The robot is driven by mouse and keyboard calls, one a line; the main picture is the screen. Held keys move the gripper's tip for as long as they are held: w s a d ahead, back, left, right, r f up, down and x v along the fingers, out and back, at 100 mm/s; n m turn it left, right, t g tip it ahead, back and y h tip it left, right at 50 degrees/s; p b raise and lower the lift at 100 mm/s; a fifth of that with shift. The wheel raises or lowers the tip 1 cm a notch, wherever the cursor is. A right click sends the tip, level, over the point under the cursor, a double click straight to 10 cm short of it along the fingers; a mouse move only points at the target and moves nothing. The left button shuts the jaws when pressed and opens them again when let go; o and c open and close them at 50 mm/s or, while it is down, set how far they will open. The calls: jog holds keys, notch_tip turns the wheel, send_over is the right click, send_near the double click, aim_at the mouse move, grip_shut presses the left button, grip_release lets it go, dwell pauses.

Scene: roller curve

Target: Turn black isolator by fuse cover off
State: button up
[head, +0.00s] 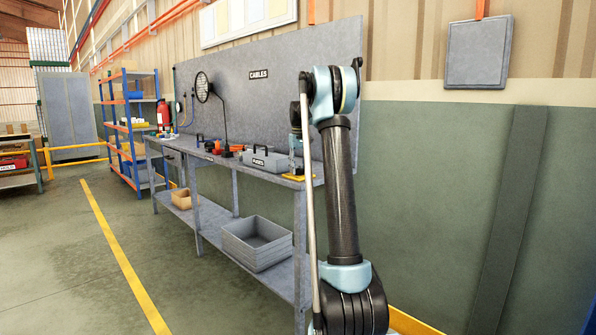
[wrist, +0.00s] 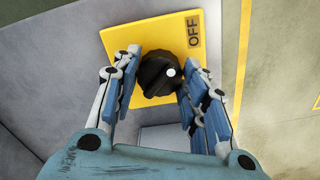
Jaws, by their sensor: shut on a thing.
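The black isolator (wrist: 155,78) is a round knob with a white dot on its right side. It sits on a yellow plate (wrist: 165,35) marked OFF at the upper right. In the wrist view my gripper (wrist: 160,80) has its blue-padded fingers on either side of the knob, shut on it. In the head view a small part of the yellow plate (head: 297,177) shows at the near end of the bench, and my arm hides part of that area. The grey fuse cover (head: 264,160), labelled FUSES, has a handle and stands on the bench behind the isolator.
The grey workbench (head: 235,166) runs along the wall under a grey panel (head: 265,90) labelled CABLES. A lamp-like stand (head: 223,110) and several small tools stand on it. A grey crate (head: 257,243) sits on the lower shelf.

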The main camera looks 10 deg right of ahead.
aim_at(299, 167)
jog(key=shift+n, duration=0.7)
jog(key=o, duration=1.1)
notch_tip(299, 167, up, 12)
jog(key=shift+w+f, duration=0.1)
